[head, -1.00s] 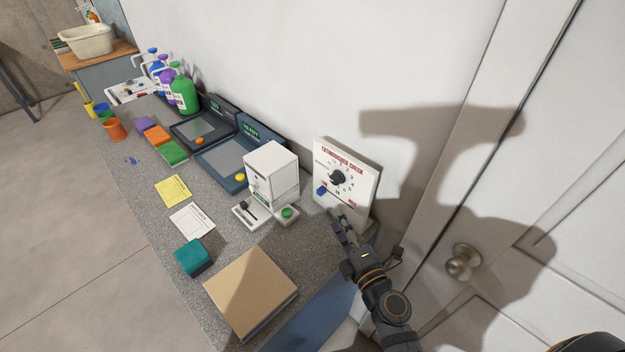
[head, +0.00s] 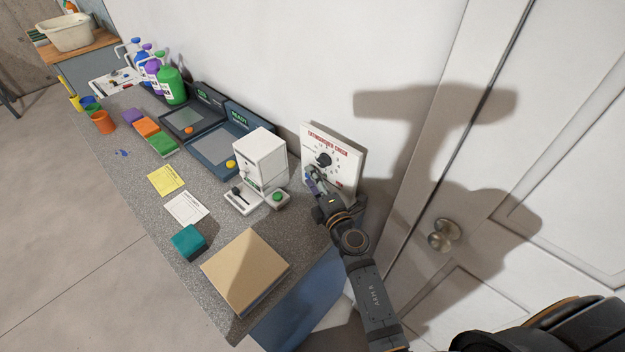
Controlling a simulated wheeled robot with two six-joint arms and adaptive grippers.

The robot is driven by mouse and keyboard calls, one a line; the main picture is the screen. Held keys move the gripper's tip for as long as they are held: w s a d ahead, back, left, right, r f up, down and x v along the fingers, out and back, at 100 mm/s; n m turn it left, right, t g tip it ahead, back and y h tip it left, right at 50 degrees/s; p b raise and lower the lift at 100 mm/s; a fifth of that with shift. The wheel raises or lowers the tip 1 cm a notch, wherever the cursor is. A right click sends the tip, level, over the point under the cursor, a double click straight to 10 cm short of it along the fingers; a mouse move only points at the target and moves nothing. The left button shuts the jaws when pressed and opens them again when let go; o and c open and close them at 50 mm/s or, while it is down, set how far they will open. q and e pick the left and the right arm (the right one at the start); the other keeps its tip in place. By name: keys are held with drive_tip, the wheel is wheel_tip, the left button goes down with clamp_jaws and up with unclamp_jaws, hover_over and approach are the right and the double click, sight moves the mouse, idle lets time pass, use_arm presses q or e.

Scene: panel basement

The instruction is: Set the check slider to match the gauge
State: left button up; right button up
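The white check panel (head: 345,158), headed "Extinguisher Check", stands upright at the right end of the counter against the wall. Its black gauge dial (head: 323,160) shows in the upper left part of its face. The blue slider knob, low on the panel, is mostly hidden behind my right gripper. My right gripper (head: 313,181) is at the lower left of the panel, over the slider area. I cannot tell whether it touches the knob or whether its fingers are open or shut. My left gripper is not in view.
A white dispenser (head: 260,158) with a green button stands just left of the panel. A cardboard box (head: 245,268) and teal block (head: 187,242) lie at the counter's front. A door with a round knob (head: 443,234) is at right.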

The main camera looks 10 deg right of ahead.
clamp_jaws()
drive_tip(key=s+d, duration=0.1)
drive_tip(key=s, duration=0.1)
drive_tip(key=s+d, duration=0.1)
drive_tip(key=s, duration=0.1)
drive_tip(key=shift+d, duration=0.3)
drive_tip(key=shift+w+a, duration=0.1)
unclamp_jaws()
